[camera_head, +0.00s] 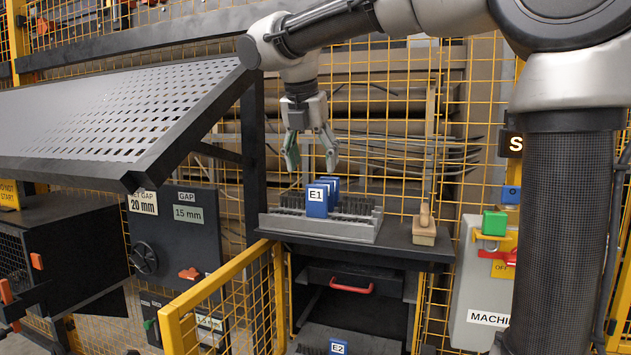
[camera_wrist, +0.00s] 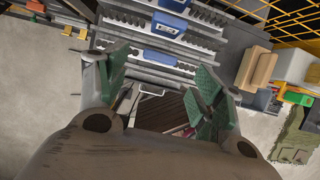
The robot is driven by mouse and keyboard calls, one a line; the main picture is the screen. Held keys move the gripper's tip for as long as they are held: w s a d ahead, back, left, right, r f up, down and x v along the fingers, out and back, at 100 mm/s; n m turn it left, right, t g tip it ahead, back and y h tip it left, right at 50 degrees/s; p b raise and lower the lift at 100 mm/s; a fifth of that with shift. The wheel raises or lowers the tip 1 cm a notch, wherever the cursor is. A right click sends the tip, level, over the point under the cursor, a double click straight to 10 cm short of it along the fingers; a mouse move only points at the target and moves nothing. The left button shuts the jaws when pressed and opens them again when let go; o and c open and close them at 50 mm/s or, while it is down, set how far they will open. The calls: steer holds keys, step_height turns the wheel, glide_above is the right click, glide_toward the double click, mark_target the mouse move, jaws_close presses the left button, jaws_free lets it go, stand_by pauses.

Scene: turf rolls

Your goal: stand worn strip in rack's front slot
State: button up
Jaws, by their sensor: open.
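A grey rack (camera_head: 320,230) stands on a dark shelf and holds several dark, toothed strips upright with blue grip blocks. The frontmost strip has a blue block labelled E1 (camera_head: 317,201); its block also shows in the wrist view (camera_wrist: 160,58), with other blue blocks behind it. I cannot tell by look which strip is the worn one. The strip appears to stand in the rack's front slot. My gripper (camera_head: 312,166) is open and empty above the rack, pointing down, apart from the strips. Its green finger pads (camera_wrist: 160,92) are spread in the wrist view.
A wooden block with a handle (camera_head: 424,228) stands right of the rack. Below is a drawer with a red handle (camera_head: 350,287), and lower a block labelled E2 (camera_head: 338,347). A perforated sloping panel (camera_head: 130,105) is at left. Yellow rails (camera_head: 220,290) stand in front.

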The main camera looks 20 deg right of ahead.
steer(key=shift+d+v, duration=0.45)
steer(key=shift+v, duration=1.45)
steer(key=s+d+f+m+y, duration=0.1)
steer(key=s+d+f+m, duration=0.6)
steer(key=s+d+m, duration=0.3)
steer(key=s+d+f+m+y, duration=0.1)
steer(key=s+d+f+m, duration=0.2)
steer(key=s+f+m, duration=0.3)
steer(key=s+d+f+m, duration=0.3)
steer(key=s+f+m, duration=0.3)
steer(key=m, duration=0.6)
step_height(320, 180, down, 2)
steer(key=shift+s+d+f+m+t+y, duration=0.15)
steer(key=shift+s+d+m+t+y, duration=0.15)
steer(key=shift+s+d+m+y, duration=0.1)
